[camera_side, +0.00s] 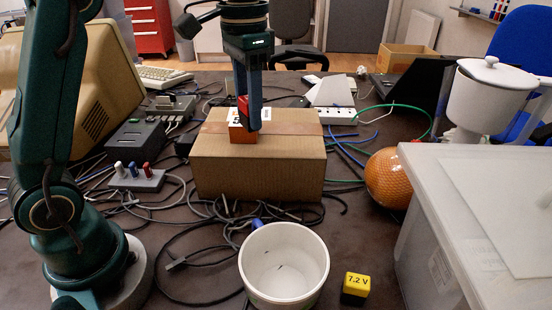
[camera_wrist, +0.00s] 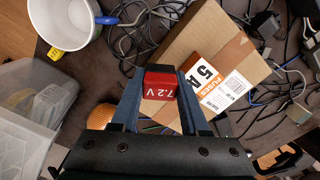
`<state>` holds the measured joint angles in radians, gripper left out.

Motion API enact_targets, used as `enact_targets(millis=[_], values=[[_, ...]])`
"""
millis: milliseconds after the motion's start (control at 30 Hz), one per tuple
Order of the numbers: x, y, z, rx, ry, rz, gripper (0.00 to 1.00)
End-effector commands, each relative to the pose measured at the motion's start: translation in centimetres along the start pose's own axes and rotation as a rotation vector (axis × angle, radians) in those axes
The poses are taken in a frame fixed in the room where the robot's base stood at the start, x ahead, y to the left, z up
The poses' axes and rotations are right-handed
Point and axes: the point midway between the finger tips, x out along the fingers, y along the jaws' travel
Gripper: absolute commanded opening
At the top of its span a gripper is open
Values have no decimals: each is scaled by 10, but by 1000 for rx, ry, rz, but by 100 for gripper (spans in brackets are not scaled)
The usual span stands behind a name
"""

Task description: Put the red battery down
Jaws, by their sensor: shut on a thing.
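The red battery (camera_wrist: 160,85), marked 7.2 V, is held between the two fingers of my gripper (camera_wrist: 156,92). In the side view its red face (camera_side: 243,106) shows partly, behind a finger of my gripper (camera_side: 249,120). The gripper points down over the top of a cardboard box (camera_side: 260,172), which also shows in the wrist view (camera_wrist: 205,38). An orange fuse box (camera_side: 243,136) with a white label lies on the cardboard box, close to the gripper; it shows right of the battery in the wrist view (camera_wrist: 207,75). I cannot tell whether the battery touches the cardboard.
A white bucket (camera_side: 284,262) and a yellow 7.2 V battery (camera_side: 355,289) stand in front. An orange ball (camera_side: 388,178) and a pale plastic bin (camera_side: 480,215) are at right. Cables (camera_side: 185,262) clutter the dark table. The cardboard top right of the gripper is clear.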

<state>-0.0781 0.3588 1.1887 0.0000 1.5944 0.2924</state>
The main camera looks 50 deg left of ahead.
Motion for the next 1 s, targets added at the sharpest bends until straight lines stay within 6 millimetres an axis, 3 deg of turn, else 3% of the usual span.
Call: enact_targets(millis=[200, 400, 1000], values=[[8, 28, -40, 173, -2, 1, 0], [23, 60, -66, 317, -3, 1, 0], [55, 114, -86, 491, -2, 1, 0]])
